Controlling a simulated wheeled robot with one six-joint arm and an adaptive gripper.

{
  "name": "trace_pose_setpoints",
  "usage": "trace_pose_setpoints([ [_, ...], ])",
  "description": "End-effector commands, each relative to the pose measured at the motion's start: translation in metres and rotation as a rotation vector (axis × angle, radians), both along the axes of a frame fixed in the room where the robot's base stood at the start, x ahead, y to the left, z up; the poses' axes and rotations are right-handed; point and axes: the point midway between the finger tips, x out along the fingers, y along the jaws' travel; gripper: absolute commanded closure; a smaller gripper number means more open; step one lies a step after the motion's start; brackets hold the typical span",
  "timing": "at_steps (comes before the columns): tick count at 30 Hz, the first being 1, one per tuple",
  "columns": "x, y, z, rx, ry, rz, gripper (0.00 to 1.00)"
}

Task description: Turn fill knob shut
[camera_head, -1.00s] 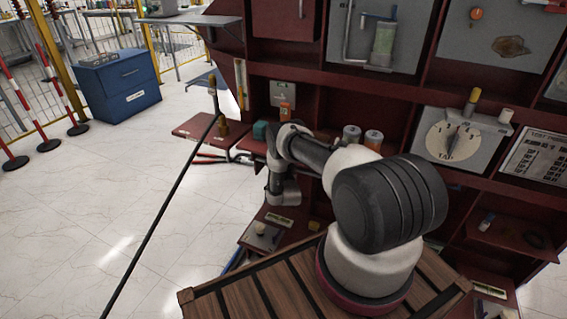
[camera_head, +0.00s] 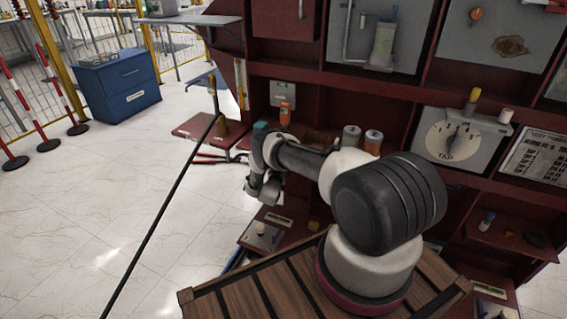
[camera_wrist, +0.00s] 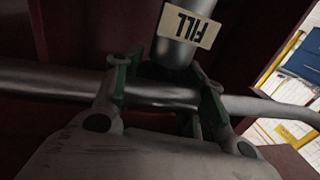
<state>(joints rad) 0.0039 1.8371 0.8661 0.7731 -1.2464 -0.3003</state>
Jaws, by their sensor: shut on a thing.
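In the wrist view, a silver stem with an upside-down FILL label (camera_wrist: 187,22) comes down from the top. A grey horizontal pipe (camera_wrist: 60,80) crosses below it and bends at the right. My gripper (camera_wrist: 164,80) has one finger on each side just under the stem, with green pads at the fingertips. It is shut on the fill knob. The knob is mostly hidden between the fingers and the pipe, and its turn angle cannot be told.
The dark red rack (camera_head: 300,68) holds a TAP dial box (camera_head: 455,140), two small cans and other fittings. A wooden crate (camera_head: 225,300) stands in front of it. A blue cabinet (camera_head: 118,85) is at the far left.

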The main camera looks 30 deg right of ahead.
Motion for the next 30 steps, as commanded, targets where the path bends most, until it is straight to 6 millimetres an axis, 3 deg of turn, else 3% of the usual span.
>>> trace_pose_setpoints([
  [12, 0.0001, 0.0003, -0.0003, 0.001, -0.002, -0.286, 0.83],
  [30, -0.0002, 0.0001, -0.0003, 0.0, 0.0, -0.41, 0.83],
])
